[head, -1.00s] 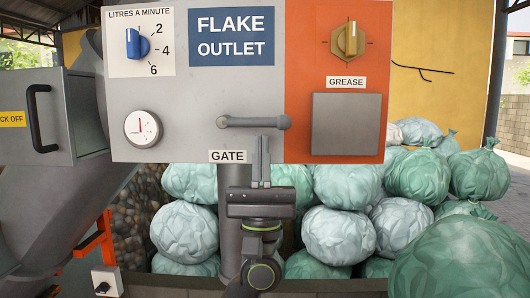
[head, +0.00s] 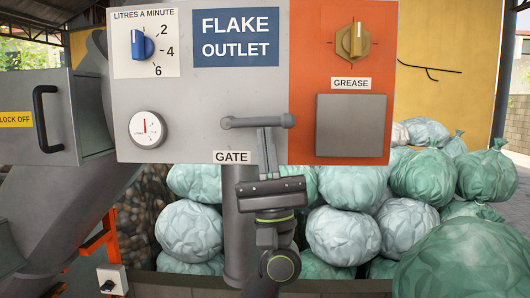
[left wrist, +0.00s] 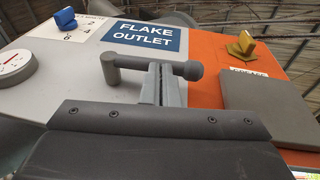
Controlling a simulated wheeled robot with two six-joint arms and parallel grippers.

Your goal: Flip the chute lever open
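The chute lever is a grey bar (head: 250,122) lying level on the grey panel above the GATE label (head: 231,157). Its left end bends into the panel and its right end has a round knob. It also shows in the left wrist view (left wrist: 150,65). My left gripper (head: 265,133) is just below the bar, right of its middle. Its two slim fingers are side by side, almost together, with nothing seen between them. Their tips reach up to the bar in both views; whether they touch it I cannot tell. My right gripper is not in view.
The panel also carries a blue knob (head: 141,45), a round gauge (head: 147,129), a yellow grease knob (head: 353,40) and a grey plate (head: 350,126). A grey box with a black handle (head: 44,118) stands at left. Several filled bags (head: 342,235) are piled below and right.

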